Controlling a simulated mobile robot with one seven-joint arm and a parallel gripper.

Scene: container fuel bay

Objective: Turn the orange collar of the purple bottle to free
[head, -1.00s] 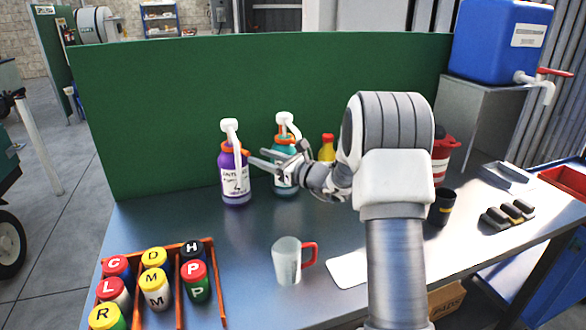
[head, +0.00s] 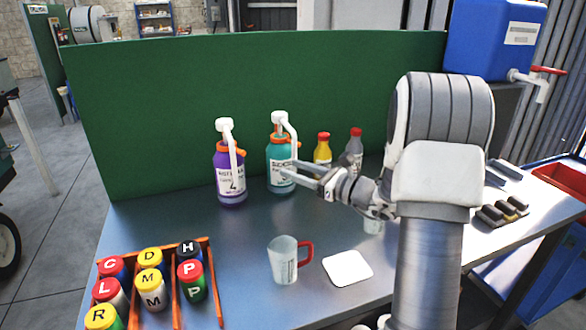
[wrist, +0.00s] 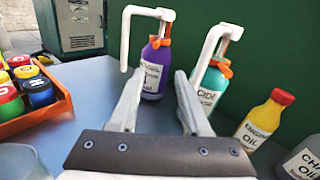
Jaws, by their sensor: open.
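The purple bottle (head: 231,180) stands upright at the back left of the bench, with a white pump spout and an orange collar (head: 221,146) at its neck. In the wrist view the purple bottle (wrist: 152,80) and its orange collar (wrist: 160,42) show beyond the fingertips. A teal bottle (head: 281,172) with its own orange collar stands just to its right. My gripper (head: 290,170) is open and empty, its fingers pointing left, in front of the teal bottle in the head view. In the wrist view my gripper (wrist: 155,85) is apart from the purple bottle.
A yellow bottle (head: 322,150) and a grey bottle (head: 353,152) stand right of the teal one. A measuring jug (head: 284,262) with a red handle stands in front. An orange rack (head: 218,290) of lettered jars is front left. A green panel (head: 180,90) closes the back.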

